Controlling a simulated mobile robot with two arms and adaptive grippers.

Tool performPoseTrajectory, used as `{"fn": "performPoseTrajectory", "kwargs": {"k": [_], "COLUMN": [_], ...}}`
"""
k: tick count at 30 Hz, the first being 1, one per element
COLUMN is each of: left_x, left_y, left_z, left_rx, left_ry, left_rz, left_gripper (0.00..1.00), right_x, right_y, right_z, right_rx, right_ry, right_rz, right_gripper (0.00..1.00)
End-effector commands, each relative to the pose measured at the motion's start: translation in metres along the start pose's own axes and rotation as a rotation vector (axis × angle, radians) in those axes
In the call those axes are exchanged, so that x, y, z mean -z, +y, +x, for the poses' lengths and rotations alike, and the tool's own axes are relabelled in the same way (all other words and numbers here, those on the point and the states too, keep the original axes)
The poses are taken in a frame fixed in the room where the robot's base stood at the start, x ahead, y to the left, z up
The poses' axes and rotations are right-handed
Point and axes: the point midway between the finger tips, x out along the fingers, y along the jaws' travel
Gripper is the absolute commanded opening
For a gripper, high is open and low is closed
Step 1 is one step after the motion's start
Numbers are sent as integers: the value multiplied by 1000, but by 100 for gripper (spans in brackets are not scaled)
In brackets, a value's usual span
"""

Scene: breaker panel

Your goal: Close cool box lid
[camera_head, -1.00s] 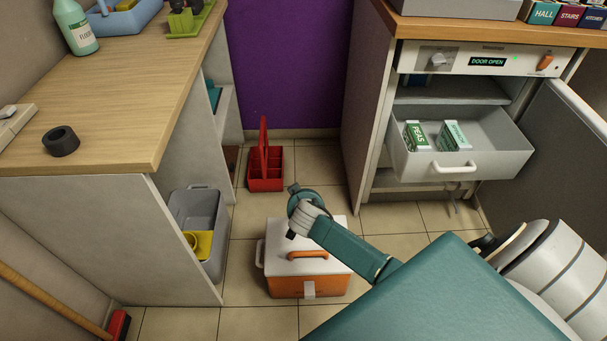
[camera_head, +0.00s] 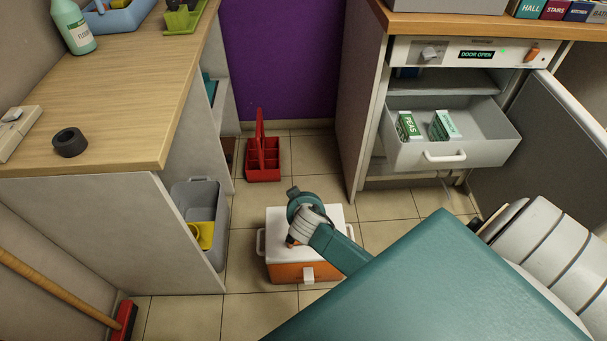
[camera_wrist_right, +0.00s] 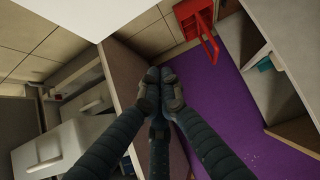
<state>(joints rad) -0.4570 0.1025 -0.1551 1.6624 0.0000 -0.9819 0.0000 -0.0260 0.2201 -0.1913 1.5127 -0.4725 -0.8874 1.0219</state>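The cool box has an orange body (camera_head: 285,272) and a white lid (camera_head: 279,225), and stands on the tiled floor in the head view. The lid lies flat on the body, with a pale latch (camera_head: 307,275) at the front. My right arm reaches over the box from the lower right and covers the middle of the lid and most of its orange handle. I cannot tell whether the arm touches the lid. In the right wrist view my right gripper (camera_wrist_right: 161,75) has its fingers together with nothing visible between them. My left gripper is not in view.
A red caddy (camera_head: 263,172) stands behind the box. A grey bin (camera_head: 203,199) is under the left counter (camera_head: 118,100). At right, an open drawer (camera_head: 455,154) with cartons and an open door (camera_head: 545,150) stick out.

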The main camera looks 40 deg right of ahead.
Motion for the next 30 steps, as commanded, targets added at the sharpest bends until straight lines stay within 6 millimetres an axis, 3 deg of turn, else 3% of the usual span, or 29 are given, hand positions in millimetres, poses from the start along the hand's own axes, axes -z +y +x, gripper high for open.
{"fn": "performPoseTrajectory", "kwargs": {"k": [6, 25, 28, 30], "left_x": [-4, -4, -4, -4], "left_y": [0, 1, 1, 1], "left_z": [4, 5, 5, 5], "left_rx": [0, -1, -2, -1], "left_ry": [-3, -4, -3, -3], "left_rz": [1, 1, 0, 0], "left_gripper": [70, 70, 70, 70], "right_x": [-20, -24, -41, -70], "right_y": [0, 0, 2, 6], "right_z": [-16, -19, -21, -26], "right_rx": [1, 0, 4, 13], "right_ry": [0, -2, -37, -96], "right_rz": [1, -2, -36, -94], "right_gripper": [0, 0, 0, 0]}}
